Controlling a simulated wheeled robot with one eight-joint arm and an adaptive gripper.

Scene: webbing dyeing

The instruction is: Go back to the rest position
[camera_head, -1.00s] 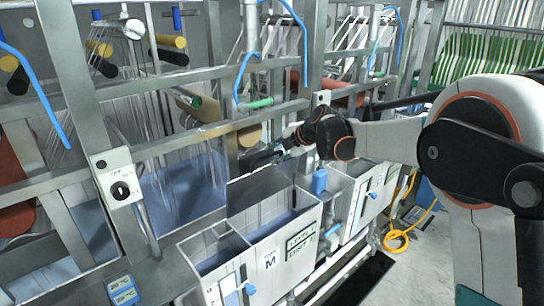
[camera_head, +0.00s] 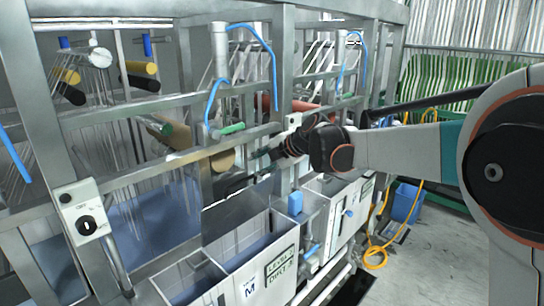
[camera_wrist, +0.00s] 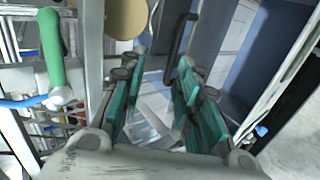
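My gripper (camera_wrist: 155,100) shows in the wrist view with its teal-padded fingers spread apart and nothing between them. In the head view my arm reaches in from the right, and my gripper (camera_head: 262,153) is near the metal frame above the tanks. Its fingertips are small and partly lost against the frame there. The rest position itself is not marked in any view.
Metal frame rails (camera_head: 170,170) run along the machine. Open tanks (camera_head: 228,258) with bluish liquid stand below. A switch box (camera_head: 82,212) is on the left post. A green-handled valve (camera_wrist: 52,50) is close to my gripper.

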